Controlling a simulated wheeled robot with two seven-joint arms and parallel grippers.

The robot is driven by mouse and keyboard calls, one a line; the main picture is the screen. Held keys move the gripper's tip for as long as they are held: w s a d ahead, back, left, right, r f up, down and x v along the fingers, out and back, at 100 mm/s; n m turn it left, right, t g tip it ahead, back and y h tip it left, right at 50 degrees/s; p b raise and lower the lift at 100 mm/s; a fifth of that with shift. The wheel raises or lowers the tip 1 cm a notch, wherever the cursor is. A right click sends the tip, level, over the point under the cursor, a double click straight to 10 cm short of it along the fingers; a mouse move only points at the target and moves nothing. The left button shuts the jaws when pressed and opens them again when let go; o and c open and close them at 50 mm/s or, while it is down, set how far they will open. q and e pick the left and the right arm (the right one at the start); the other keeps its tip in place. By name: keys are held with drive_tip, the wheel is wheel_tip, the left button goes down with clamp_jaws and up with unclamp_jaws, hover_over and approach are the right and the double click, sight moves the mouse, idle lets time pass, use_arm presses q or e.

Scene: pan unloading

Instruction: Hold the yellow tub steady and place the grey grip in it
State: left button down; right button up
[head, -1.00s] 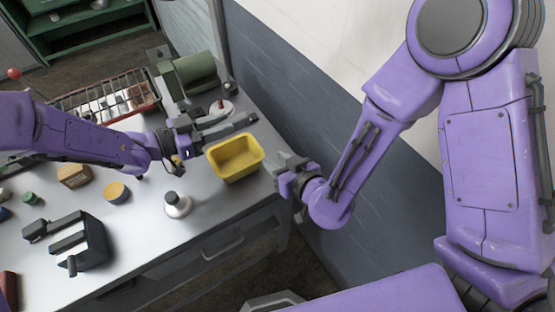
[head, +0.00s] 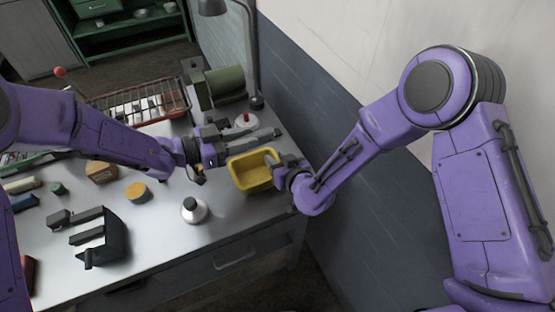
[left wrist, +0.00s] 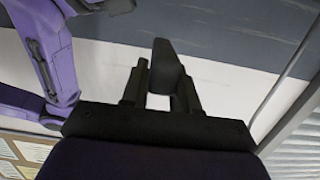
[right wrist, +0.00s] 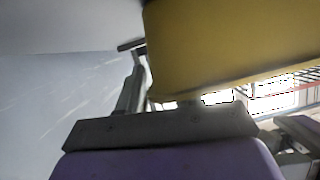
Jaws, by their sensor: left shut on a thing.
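The yellow tub (head: 240,180) stands near the table's right edge, and its wall fills the top of the right wrist view (right wrist: 230,50). My right gripper (head: 278,166) is at the tub's right rim, with one finger showing beside the wall in the right wrist view; the wall hides the other, so its closure is unclear. My left gripper (head: 246,143) is just behind the tub, shut on the grey grip. The grip shows as a dark wedge (left wrist: 165,68) between the fingers in the left wrist view. Its lower part is hidden there.
A black pronged holder (head: 105,243) is front left. Behind are a wire rack (head: 140,103) and a green cylinder (head: 222,86). A wall runs along the right.

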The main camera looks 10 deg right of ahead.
clamp_jaws()
use_arm(q)
wheel_tip(320, 180, down, 7)
drive_tip(key=c, duration=0.8)
unclamp_jaws()
drive_tip(key=v, duration=0.8)
drive_tip(key=shift+f, duration=0.1)
